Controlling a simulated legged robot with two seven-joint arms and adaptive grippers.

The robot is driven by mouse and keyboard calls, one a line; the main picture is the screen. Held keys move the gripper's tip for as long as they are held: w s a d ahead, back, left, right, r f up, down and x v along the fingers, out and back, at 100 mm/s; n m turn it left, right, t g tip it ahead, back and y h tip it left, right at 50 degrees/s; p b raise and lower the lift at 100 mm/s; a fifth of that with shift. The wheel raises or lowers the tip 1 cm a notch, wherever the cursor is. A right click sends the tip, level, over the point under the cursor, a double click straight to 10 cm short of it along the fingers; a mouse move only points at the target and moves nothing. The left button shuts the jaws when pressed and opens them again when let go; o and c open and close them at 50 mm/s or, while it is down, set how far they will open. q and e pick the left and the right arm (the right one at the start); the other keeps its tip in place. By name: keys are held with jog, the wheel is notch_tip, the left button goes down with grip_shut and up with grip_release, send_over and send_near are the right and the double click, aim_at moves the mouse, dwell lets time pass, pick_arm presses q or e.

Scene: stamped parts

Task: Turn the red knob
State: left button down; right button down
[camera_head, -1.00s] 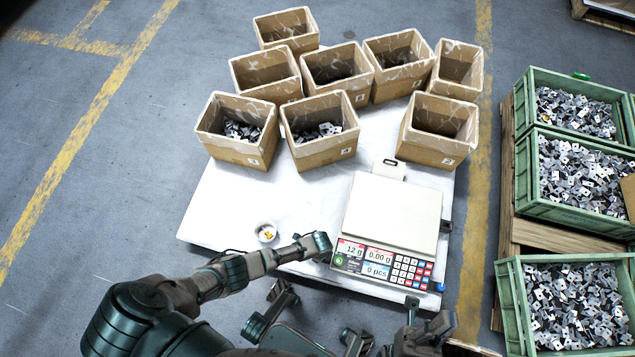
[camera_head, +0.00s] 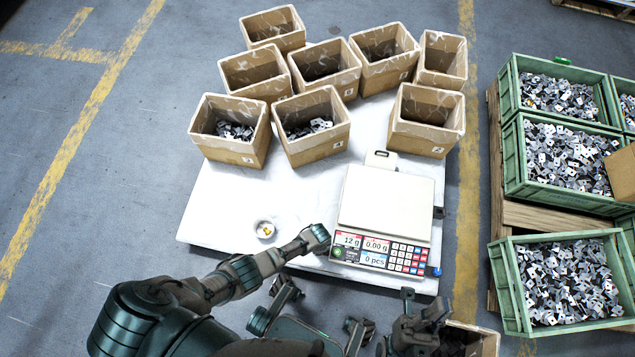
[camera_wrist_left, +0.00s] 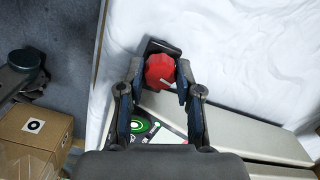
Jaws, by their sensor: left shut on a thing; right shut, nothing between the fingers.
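The red knob (camera_wrist_left: 160,70) shows in the left wrist view at the edge of the scale, beside the white table sheet. My left gripper (camera_wrist_left: 158,78) is shut on it, with one finger on each side. In the head view my left arm reaches to the front left corner of the scale (camera_head: 388,205). There the arm hides the knob and the left fingers. My right gripper (camera_head: 421,312) is low in the head view, in front of the scale and apart from it, shut and empty.
Several open cardboard boxes (camera_head: 318,150) stand on the back of the white table (camera_head: 215,215). Green crates (camera_head: 512,160) of metal parts stand at the right. Another cardboard box (camera_head: 470,338) is at the bottom.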

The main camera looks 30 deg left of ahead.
pick_arm(q)
jog(key=shift+w+d, duration=0.1)
jog(key=shift+d, duration=0.1)
jog(key=c, duration=0.8)
grip_release()
jog(key=shift+o, duration=0.2)
jog(key=shift+a, duration=0.1)
jog(key=shift+r, duration=0.6)
notch_tip(320, 180, up, 11)
jog(key=shift+f, duration=0.15)
